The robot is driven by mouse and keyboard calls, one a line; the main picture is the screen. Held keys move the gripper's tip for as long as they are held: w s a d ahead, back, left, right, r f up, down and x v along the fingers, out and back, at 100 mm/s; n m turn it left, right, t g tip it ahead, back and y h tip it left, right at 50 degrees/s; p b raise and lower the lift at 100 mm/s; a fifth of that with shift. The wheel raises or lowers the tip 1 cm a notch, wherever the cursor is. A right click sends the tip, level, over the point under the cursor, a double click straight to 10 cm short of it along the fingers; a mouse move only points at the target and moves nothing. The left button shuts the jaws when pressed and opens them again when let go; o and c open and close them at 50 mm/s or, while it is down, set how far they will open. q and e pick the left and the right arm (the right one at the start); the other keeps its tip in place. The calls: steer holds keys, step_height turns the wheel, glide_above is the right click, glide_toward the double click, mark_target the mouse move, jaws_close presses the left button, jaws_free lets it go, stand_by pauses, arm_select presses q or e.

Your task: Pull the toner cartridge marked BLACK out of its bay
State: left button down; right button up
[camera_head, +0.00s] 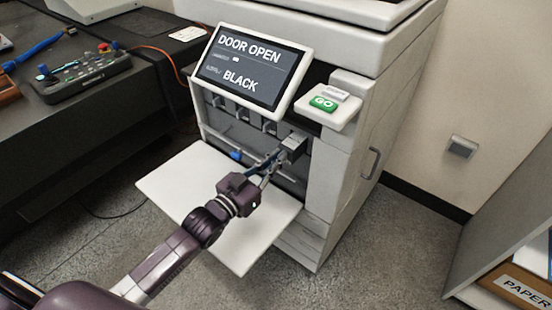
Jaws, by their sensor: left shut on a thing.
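The printer's front door (165,185) is folded down flat and the row of toner bays behind it is exposed. A dark grey toner cartridge (294,146) sticks out of the rightmost bay, further than the others. No marking on it is readable. My left gripper (274,165) reaches in over the door and is shut on the front of this cartridge. The fingers partly hide the grip. Other cartridge fronts (243,120) sit in a row to its left. The screen (252,66) reads DOOR OPEN and BLACK. My right gripper is out of view.
The tilted screen overhangs the bays from above. A panel with a green GO button (324,103) is at the upper right. A dark table (90,120) with a control box (78,76) stands left. A shelf with a PAPER box (525,288) is at lower right. Floor in front is clear.

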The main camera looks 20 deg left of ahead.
arm_select(q)
steer(key=c, duration=2)
jaws_free()
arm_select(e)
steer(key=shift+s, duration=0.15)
arm_select(q)
steer(key=v, duration=1.2)
steer(key=shift+r, duration=0.1)
